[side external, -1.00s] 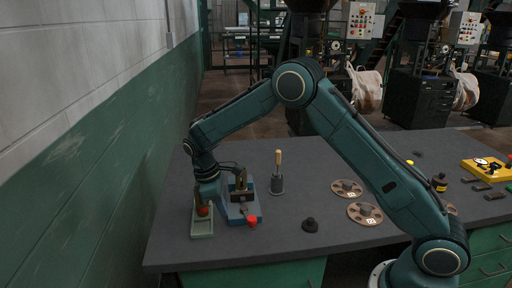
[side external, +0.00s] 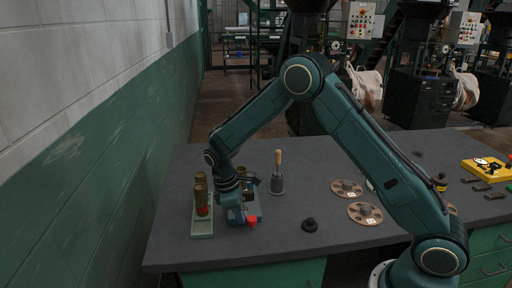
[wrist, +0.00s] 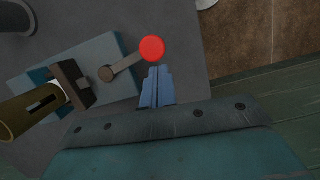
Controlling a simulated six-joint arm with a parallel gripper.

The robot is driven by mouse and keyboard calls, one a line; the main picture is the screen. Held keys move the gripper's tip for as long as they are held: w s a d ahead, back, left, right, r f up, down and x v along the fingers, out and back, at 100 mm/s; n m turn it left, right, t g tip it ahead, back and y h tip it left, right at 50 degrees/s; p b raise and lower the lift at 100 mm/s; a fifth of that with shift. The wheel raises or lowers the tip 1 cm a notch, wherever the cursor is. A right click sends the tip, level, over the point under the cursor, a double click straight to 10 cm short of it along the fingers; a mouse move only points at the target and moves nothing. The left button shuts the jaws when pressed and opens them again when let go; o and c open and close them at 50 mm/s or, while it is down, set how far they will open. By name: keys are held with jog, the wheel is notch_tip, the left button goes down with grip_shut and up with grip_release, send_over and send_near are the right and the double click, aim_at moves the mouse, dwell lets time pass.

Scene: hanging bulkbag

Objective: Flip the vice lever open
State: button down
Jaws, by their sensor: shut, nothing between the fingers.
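The vice has a blue base (wrist: 110,60) and a dark brown jaw block (wrist: 73,85) in the wrist view. Its lever (wrist: 125,66) is a grey arm running from a round pivot to a red knob (wrist: 152,49). The knob also shows in the side view (side external: 252,220), near the front of the vice. My gripper (wrist: 157,72) is shut and empty, its fingertips just beside the red knob; I cannot tell whether they touch. In the side view my gripper (side external: 237,218) hides much of the vice. A brass cylinder (wrist: 28,112) is at the vice jaw.
A pale green tray (side external: 202,228) with brass cylinders (side external: 201,190) stands left of the vice. A wooden-handled tool in a grey holder (side external: 277,184) stands behind right. A black knob-like part (side external: 310,225) lies to the right. The bench's front edge is close.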

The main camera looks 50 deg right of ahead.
jog(key=shift+s+d+n, duration=0.3)
jog(key=shift+s+n, duration=0.05)
jog(key=shift+n, duration=0.25)
dwell(0.3)
jog(key=shift+s+d+n+t+h, duration=0.35)
jog(key=shift+s+d+n, duration=0.35)
jog(key=shift+n, duration=0.6)
jog(key=d+n, duration=0.1)
jog(key=s+d+n+t, duration=0.1)
jog(key=n, duration=0.1)
jog(key=shift+s+d+n, duration=0.1)
jog(key=shift+s+n, duration=0.15)
jog(key=shift+n, duration=0.05)
jog(key=d+n, duration=0.2)
jog(key=shift+s+n+t, duration=0.25)
jog(key=shift+n, duration=0.05)
jog(key=d+n, duration=0.2)
jog(key=shift+n+t, duration=0.3)
jog(key=shift+w+d+n+t, duration=0.1)
jog(key=shift+d+n+t, duration=0.2)
jog(key=shift+d+n, duration=0.65)
jog(key=shift+w+d+n, duration=0.2)
jog(key=shift+d+n, duration=0.05)
jog(key=shift+d, duration=0.05)
